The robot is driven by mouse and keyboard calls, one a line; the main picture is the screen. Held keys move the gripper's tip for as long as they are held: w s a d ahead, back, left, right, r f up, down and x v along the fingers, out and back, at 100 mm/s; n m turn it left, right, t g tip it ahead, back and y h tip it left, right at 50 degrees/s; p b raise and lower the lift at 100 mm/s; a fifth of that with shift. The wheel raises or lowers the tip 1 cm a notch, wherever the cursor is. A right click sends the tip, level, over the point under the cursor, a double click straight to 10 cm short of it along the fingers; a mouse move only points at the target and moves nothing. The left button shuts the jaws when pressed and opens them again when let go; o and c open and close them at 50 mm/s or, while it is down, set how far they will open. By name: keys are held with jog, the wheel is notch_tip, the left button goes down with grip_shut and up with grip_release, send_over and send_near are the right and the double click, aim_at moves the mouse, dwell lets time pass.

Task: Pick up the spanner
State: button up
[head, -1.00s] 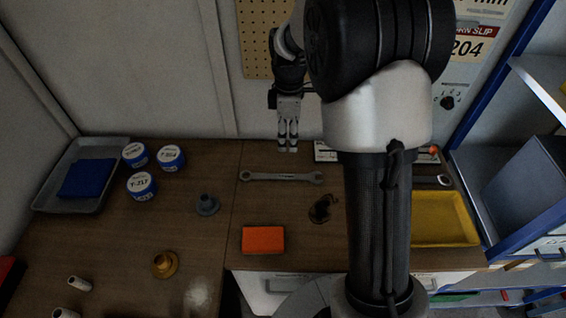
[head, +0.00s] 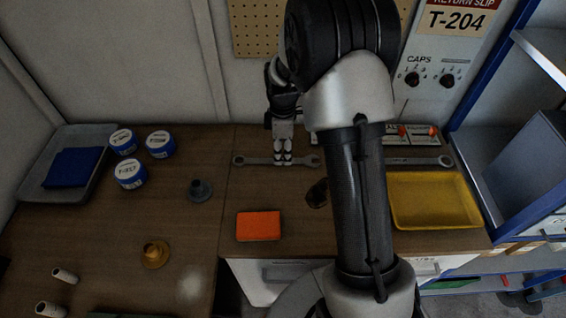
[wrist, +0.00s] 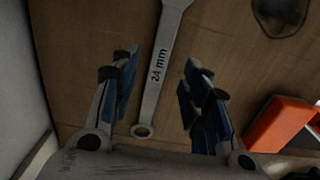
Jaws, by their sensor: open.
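A grey spanner (head: 248,160) lies flat on the brown bench near the back wall, its open jaw to the right in the head view. In the wrist view, the spanner (wrist: 153,92) is marked "24 mm", its ring end at the bottom. My gripper (head: 283,161) is pointed down over the middle of the spanner. In the wrist view, my gripper (wrist: 160,88) is open, with blue-padded fingers on either side of the shaft and a gap to each. The head view does not show the gap between fingertips and bench.
Another spanner (head: 425,161) lies to the right, partly behind my arm. A dark lump (head: 317,193), an orange block (head: 258,226) and a yellow tray (head: 437,222) lie in front. Blue-and-white tins (head: 130,174) and a grey tray (head: 37,190) stand at left. The wall is close behind.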

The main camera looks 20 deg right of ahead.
notch_tip(320, 180, down, 3)
jog(key=shift+w+r+b, duration=0.1)
jog(key=shift+b, duration=0.2)
grip_shut()
dwell(0.4)
